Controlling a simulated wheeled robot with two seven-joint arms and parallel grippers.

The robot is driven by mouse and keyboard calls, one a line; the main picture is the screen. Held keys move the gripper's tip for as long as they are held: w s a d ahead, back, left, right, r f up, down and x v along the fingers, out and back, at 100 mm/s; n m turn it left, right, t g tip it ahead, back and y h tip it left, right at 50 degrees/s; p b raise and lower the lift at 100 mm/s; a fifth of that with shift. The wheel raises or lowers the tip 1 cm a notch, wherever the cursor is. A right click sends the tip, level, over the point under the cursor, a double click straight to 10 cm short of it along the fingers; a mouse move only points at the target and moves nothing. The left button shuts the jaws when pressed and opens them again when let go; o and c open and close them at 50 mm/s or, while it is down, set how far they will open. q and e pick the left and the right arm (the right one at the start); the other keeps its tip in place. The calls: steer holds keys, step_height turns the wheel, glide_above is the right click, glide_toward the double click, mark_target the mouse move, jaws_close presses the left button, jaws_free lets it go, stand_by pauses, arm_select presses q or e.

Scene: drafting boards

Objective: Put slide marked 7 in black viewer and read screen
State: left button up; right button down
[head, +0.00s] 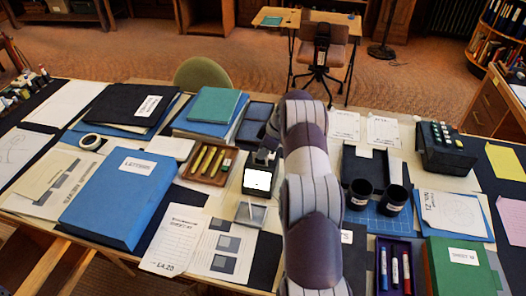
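A small black viewer (247,186) stands left of the middle of the table, and its screen (258,180) is bright white with no readable mark. My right gripper (266,156) is at the viewer's back edge, pointing down. It is small and dark against the viewer, so its fingers and anything between them cannot be made out. I cannot tell whether it touches the viewer. No slide marked 7 can be read anywhere. A black box (447,157) at the right has several small pale pieces on top, too small to read. My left gripper is not in view.
A wooden tray (210,178) of yellow markers lies left of the viewer, beside a large blue folder (120,196). Two black cups (393,199), a purple tray (397,285) of markers and a green box (458,266) are right of my arm. A small grey-topped pad (250,214) lies before the viewer.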

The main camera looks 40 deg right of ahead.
steer(key=shift+a+f, duration=0.2)
steer(key=shift+f, duration=0.2)
steer(key=shift+d+f, duration=0.2)
steer(key=shift+a+r, duration=0.15)
steer(key=shift+s+p, duration=0.15)
steer(key=shift+p, duration=0.3)
steer(key=c, duration=1.3)
jaws_free()
steer(key=shift+o, duration=0.2)
steer(key=b+v, duration=0.1)
steer(key=v, duration=1.1)
steer(key=shift+r, duration=0.2)
